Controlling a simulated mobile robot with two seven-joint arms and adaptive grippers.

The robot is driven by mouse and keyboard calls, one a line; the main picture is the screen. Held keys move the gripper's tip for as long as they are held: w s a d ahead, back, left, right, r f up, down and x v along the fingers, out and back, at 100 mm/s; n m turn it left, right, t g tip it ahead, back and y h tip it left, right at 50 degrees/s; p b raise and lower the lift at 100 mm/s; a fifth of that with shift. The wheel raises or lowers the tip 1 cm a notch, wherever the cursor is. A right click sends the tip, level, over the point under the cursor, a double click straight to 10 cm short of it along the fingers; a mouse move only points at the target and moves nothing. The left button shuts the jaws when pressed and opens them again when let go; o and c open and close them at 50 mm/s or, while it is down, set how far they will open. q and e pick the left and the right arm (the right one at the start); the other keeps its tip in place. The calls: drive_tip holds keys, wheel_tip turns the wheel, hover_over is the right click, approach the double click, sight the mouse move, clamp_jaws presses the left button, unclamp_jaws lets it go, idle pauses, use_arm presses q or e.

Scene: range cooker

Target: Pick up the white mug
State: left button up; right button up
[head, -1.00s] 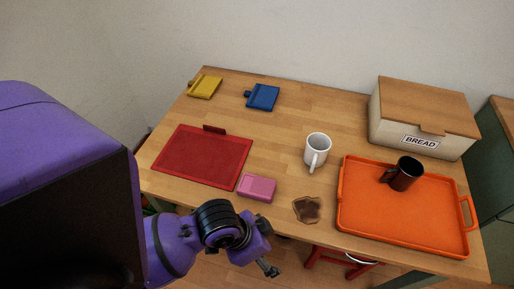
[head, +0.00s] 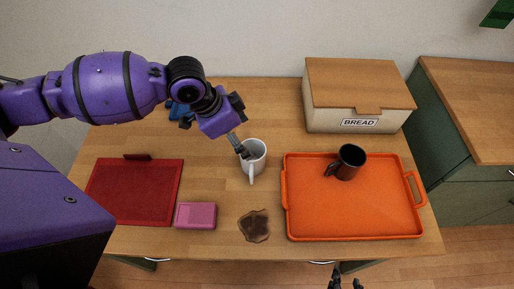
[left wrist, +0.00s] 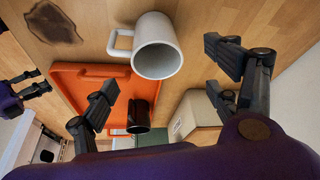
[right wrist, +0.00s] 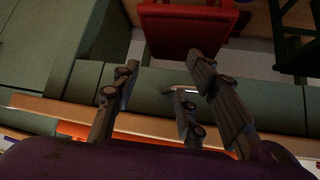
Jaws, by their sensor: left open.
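The white mug (head: 252,168) stands upright on the wooden table, left of the orange tray, its handle toward the front edge. It also shows in the left wrist view (left wrist: 158,58), with its open mouth facing the camera. My left gripper (head: 242,148) is open and right at the mug's back rim in the head view; contact cannot be told. In the left wrist view its fingers are spread on either side of the mug. My right gripper (head: 346,280) is open and empty below the table's front edge; its spread fingers also show in the right wrist view (right wrist: 160,75).
The orange tray (head: 310,220) holds a black mug (head: 348,163). A bread box (head: 350,110) stands behind it. A brown patch (head: 254,226), a pink block (head: 196,215) and a red mat (head: 140,190) lie along the front. A blue item (head: 178,112) is partly hidden by my arm.

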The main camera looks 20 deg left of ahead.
sight(251, 151)
use_arm(q)
drive_tip(key=x, duration=0.6)
drive_tip(key=shift+s+d+f, duration=0.15)
drive_tip(key=shift+s+f, duration=0.1)
drive_tip(key=shift+f, duration=0.05)
drive_tip(key=shift+w+d+f, duration=0.1)
drive_tip(key=shift+d+f, duration=0.05)
drive_tip(key=shift+f, duration=0.15)
use_arm(e)
drive_tip(key=s, duration=0.1)
drive_tip(key=s+f, duration=0.1)
drive_tip(key=shift+s+d, duration=0.3)
use_arm(q)
drive_tip(key=c, duration=2)
use_arm(e)
drive_tip(key=shift+s+f+g, duration=0.15)
drive_tip(key=shift+s+g, duration=0.1)
drive_tip(key=shift+g, duration=0.05)
